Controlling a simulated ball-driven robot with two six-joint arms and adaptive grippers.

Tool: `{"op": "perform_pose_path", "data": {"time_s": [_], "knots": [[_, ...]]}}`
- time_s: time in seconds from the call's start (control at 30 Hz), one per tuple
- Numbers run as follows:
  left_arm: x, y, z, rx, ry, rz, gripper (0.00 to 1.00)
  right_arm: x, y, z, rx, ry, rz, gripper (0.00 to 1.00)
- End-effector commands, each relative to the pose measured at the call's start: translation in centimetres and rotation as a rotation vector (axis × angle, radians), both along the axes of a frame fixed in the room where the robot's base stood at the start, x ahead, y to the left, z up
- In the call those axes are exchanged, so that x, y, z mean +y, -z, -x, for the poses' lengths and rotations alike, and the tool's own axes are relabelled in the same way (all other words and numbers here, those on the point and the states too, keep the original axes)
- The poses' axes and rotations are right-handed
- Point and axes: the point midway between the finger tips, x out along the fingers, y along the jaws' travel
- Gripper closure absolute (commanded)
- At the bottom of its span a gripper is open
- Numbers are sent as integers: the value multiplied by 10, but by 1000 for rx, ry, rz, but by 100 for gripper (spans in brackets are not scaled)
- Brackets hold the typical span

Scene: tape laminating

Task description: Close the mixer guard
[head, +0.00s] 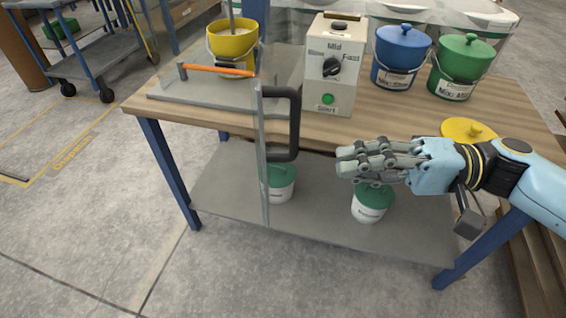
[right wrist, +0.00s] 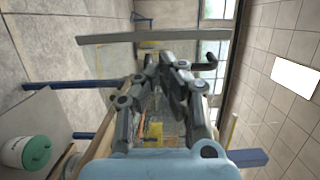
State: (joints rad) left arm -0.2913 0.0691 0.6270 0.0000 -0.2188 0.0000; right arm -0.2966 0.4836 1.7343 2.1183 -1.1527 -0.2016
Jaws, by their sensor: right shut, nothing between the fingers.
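The mixer guard (head: 263,160) is a clear panel standing open, seen nearly edge-on at the front of the bench. Its black handle (head: 295,125) sticks out on the right side of the panel. The mixer's yellow bucket (head: 232,42) stands behind it on a grey base plate (head: 200,93). My right gripper (head: 350,160) is shut and empty, a little right of and below the handle, apart from it. In the right wrist view the guard (right wrist: 130,37) crosses beyond the fingers (right wrist: 172,65). My left gripper is not in view.
A control box (head: 332,65) with a dial and green button stands right of the mixer. Blue (head: 401,55) and green (head: 462,68) lidded buckets and a yellow lid (head: 468,130) are on the bench (head: 400,125). White green-lidded tubs sit on the lower shelf (head: 320,220).

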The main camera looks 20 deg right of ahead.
Motion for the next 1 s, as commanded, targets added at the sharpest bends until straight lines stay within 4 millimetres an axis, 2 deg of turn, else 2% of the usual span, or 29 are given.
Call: {"op": "perform_pose_path", "data": {"time_s": [0.2, 0.4, 0.6, 1.0], "knots": [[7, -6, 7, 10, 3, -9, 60, 46, -3, -17, -3, 2, -5, 100], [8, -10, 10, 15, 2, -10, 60, 75, -2, -28, -1, 2, -4, 100], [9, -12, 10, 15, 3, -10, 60, 87, 0, -32, 1, 0, 1, 100], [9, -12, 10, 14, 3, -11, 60, 89, 0, -33, 1, 3, 1, 100]]}}
